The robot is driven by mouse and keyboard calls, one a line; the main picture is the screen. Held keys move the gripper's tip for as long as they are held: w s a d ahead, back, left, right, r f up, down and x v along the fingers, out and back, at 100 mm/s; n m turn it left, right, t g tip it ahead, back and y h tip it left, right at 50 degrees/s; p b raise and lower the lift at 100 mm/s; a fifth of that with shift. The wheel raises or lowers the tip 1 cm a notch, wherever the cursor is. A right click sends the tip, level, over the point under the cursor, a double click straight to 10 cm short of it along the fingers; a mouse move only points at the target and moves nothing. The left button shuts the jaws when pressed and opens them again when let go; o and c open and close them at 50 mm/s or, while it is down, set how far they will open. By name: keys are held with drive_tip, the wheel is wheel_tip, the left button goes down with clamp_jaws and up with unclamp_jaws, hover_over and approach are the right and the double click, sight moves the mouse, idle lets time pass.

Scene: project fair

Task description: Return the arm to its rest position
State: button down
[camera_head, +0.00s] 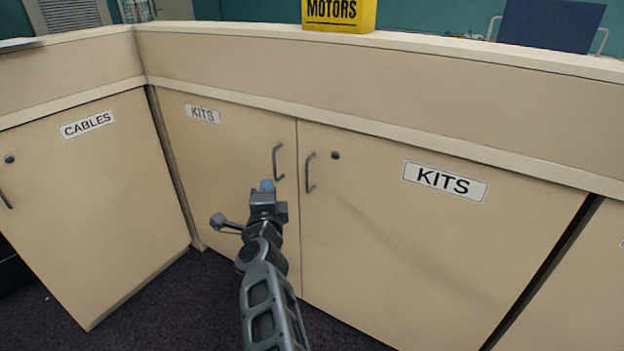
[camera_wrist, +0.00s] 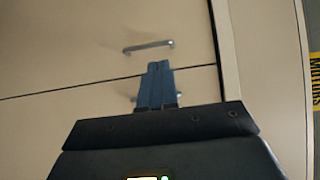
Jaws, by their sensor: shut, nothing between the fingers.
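My gripper (camera_head: 266,186) is in front of the beige KITS cupboard, near the two door handles. In the wrist view its two blue fingers (camera_wrist: 155,86) are together with nothing between them. The left KITS door (camera_head: 225,150) and the right KITS door (camera_head: 400,240) both look closed, with a thin seam between them. The left handle (camera_head: 278,162) is just up and right of the fingertips in the head view. The right handle (camera_head: 309,172) is a little further right. In the wrist view one handle (camera_wrist: 148,46) shows beyond the fingertips, and another is partly hidden behind the fingers.
A CABLES cupboard (camera_head: 100,200) stands at an angle on the left. A yellow MOTORS box (camera_head: 340,15) and a dark blue panel (camera_head: 550,24) are above, at the counter top (camera_head: 450,45). Dark carpet (camera_head: 190,305) shows below the cupboards.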

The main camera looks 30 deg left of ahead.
drive_tip(key=s+p, duration=0.3)
drive_tip(key=s, duration=0.4)
drive_tip(key=shift+a, duration=0.15)
